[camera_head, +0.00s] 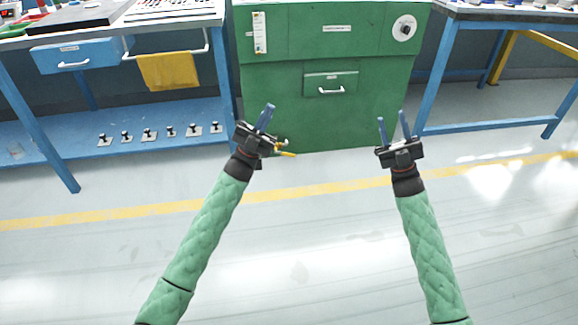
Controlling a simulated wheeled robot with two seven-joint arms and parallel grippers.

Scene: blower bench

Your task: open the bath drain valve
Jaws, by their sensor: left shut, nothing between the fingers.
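The green bath cabinet (330,125) stands at the back centre. Low on its left part is the drain valve (282,143), a small brass-coloured fitting with a yellow lever (286,154) pointing right and slightly down. My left gripper (267,110) is shut and empty. In the picture it lies just left of the valve and hides part of it; I cannot tell whether it touches. My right gripper (393,120) is open and empty, in front of the cabinet's right side and well right of the valve.
The cabinet has a drawer (331,84), a dial (404,28) and a white gauge strip (259,33). A blue bench (50,150) with a yellow towel (168,71) stands left. Another blue bench (490,128) stands right. The floor in front is clear.

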